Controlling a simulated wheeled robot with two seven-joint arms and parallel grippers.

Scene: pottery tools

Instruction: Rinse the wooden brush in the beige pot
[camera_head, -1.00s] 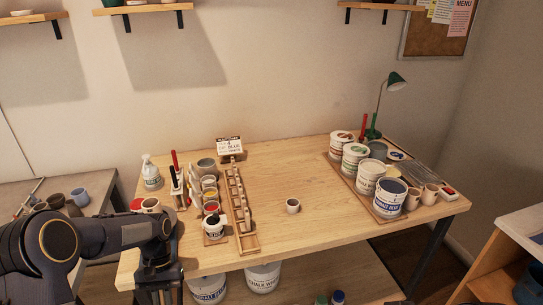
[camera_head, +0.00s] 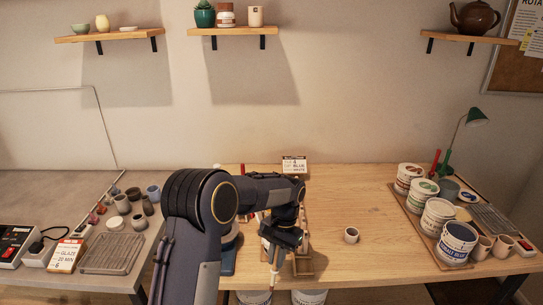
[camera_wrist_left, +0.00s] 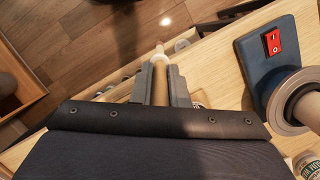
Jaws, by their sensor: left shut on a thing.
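My left gripper (camera_head: 274,258) points down near the front edge of the wooden table, left of its middle. It is shut on a slim wooden rod, which looks like the wooden brush (camera_head: 272,278). In the left wrist view the gripper (camera_wrist_left: 160,85) grips this brush (camera_wrist_left: 160,52), with a pale ring and a tip past the fingers. The bristles cannot be made out. My left arm hides much of the table's left part. My right gripper is not in view.
A blue device with a red switch (camera_wrist_left: 273,42) and a round part (camera_wrist_left: 293,100) is close to the gripper. Paint buckets (camera_head: 457,243) and mugs (camera_head: 482,247) stand at the right. Several cups (camera_head: 122,204) stand on the grey table. The table's middle is largely clear.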

